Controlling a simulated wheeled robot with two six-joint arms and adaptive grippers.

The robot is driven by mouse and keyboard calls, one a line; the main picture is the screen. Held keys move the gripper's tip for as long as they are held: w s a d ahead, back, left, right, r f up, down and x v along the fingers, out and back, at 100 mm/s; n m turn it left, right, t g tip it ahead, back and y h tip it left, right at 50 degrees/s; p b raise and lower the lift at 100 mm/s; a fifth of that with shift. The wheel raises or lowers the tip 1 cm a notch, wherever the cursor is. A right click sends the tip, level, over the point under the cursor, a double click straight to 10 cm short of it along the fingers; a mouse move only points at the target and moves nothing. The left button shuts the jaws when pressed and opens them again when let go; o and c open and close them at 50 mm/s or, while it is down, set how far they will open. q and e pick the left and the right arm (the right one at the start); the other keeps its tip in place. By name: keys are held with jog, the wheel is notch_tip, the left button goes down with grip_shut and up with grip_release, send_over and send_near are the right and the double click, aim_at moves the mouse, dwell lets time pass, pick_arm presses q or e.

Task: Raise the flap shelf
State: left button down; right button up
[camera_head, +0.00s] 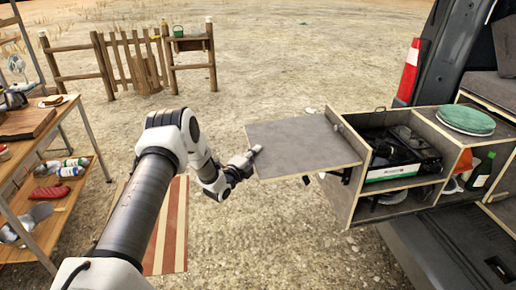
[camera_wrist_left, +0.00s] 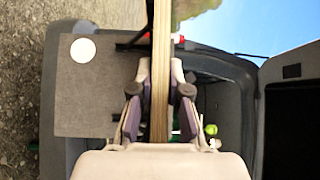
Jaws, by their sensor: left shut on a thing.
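The flap shelf (camera_head: 300,148) is a grey panel that sticks out level from the left side of the wooden cabinet (camera_head: 348,190) at the van's tailgate. My left gripper (camera_head: 252,158) is at the shelf's outer left edge. In the left wrist view the fingers (camera_wrist_left: 160,100) are shut on the shelf's edge (camera_wrist_left: 161,60), one finger on each face of the board. A dark bracket (camera_head: 341,176) shows under the shelf near the cabinet. My right gripper is not in view.
The cabinet holds a black camp stove (camera_head: 405,150), a green round lid (camera_head: 466,120) and a green bottle (camera_head: 481,172). A striped mat (camera_head: 172,235) lies on the ground below my arm. A wooden fence (camera_head: 130,62) stands behind.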

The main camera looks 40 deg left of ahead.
pick_arm(q)
jog(key=shift+w+r+g+p, duration=0.1)
jog(key=shift+r+g+p, duration=0.2)
jog(key=shift+r+p, duration=0.85)
jog(key=shift+r, duration=0.15)
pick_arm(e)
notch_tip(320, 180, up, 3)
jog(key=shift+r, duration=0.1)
pick_arm(q)
jog(key=c, duration=1.4)
grip_release()
jog(key=shift+m, duration=0.3)
jog(key=shift+w, duration=0.1)
jog(key=shift+b, duration=0.3)
jog(key=s, duration=0.8)
jog(key=s+d, duration=0.1)
jog(key=s, duration=0.3)
jog(key=shift+f, duration=0.2)
